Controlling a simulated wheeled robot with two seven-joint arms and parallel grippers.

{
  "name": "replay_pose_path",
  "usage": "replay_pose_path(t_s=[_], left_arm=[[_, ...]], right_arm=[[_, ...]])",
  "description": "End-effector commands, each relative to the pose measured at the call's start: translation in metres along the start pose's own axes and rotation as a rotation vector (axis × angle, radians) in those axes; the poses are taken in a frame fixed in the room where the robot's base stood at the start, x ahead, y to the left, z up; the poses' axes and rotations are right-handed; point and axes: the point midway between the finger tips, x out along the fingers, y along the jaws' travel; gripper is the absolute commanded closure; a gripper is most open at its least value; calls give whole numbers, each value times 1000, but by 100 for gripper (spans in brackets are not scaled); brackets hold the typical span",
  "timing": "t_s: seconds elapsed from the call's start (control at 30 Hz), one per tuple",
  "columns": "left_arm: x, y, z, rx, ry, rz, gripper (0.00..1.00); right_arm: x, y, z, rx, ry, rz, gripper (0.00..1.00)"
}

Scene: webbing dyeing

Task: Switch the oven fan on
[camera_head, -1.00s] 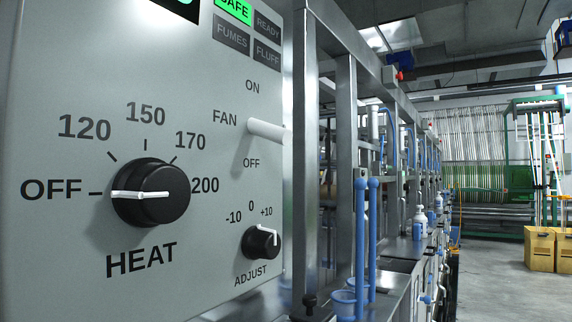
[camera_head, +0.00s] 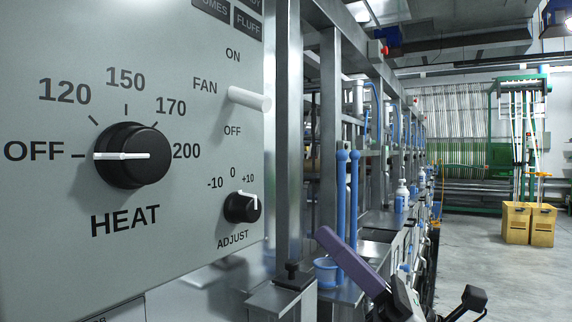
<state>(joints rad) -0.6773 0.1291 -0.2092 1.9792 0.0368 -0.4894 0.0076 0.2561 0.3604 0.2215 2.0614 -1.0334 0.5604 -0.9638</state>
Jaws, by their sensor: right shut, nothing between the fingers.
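The fan switch is a white lever (camera_head: 248,99) on the grey control panel (camera_head: 60,240). It sticks out between the printed words ON above and OFF below, its tip slightly lower than its root. I cannot tell clearly which position it is in. My right gripper (camera_head: 340,248), with a purple finger face, comes in from the bottom right. It is shut and empty, below and right of the lever and apart from it. My left gripper is not in view.
The black HEAT knob (camera_head: 133,156) is left of the lever, its white line level with OFF. The small ADJUST knob (camera_head: 242,207) is below it. Metal posts (camera_head: 288,130) and blue upright rods (camera_head: 347,210) stand right of the panel. Yellow boxes (camera_head: 528,223) stand on the floor far right.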

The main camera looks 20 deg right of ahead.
Motion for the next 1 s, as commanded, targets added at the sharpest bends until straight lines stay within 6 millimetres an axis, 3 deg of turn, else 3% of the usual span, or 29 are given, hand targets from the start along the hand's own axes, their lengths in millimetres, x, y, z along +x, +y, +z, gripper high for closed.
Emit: replay_pose_path(t_s=[0.03, 0.1, 0.2, 0.3, 0.43, 0.77, 1.0], left_arm=[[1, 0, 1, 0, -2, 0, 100], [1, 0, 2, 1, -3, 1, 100], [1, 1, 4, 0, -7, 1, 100], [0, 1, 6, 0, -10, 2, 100], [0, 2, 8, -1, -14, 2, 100], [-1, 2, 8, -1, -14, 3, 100], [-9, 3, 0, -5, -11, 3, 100]], right_arm=[[16, 17, 28, -253, 21, 81, 100], [28, 31, 50, -553, 60, 150, 100], [36, 39, 74, -880, 108, 199, 100], [39, 40, 89, -1082, 144, 216, 100], [39, 38, 96, -1186, 167, 219, 100], [40, 38, 96, -1190, 169, 220, 100], [67, 42, 92, -1186, 166, 222, 100]])
